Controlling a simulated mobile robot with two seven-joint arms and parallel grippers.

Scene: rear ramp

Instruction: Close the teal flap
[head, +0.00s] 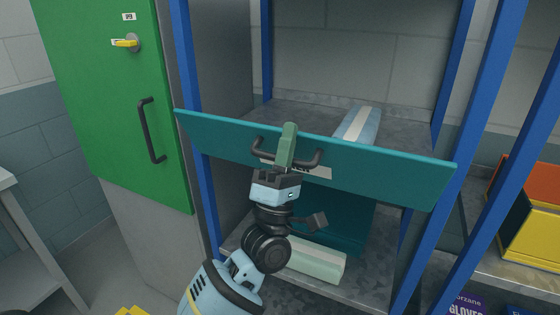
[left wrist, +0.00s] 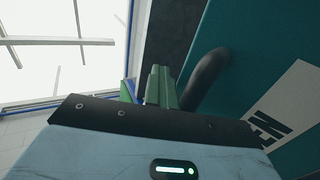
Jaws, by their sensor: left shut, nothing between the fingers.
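The teal flap (head: 390,178) stands partway open across the blue-framed rack, its front face tilted and its upper edge out in front of the posts. It bears a black bar handle (head: 318,159) and a pale label (head: 318,172). My left gripper (head: 289,128) is shut and empty, its green fingers in front of the flap at the handle, hiding the middle of the bar. In the left wrist view the fingers (left wrist: 160,85) are together beside the dark handle (left wrist: 206,75), with the teal flap (left wrist: 255,45) to the right. Contact cannot be told. My right gripper is not in view.
A blue-and-white box (head: 358,124) lies on the shelf behind the flap. A pale green box (head: 316,261) lies on the lower shelf. A green cabinet door (head: 110,90) stands at left. Yellow and orange boxes (head: 530,225) sit at right, beyond a blue post (head: 440,155).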

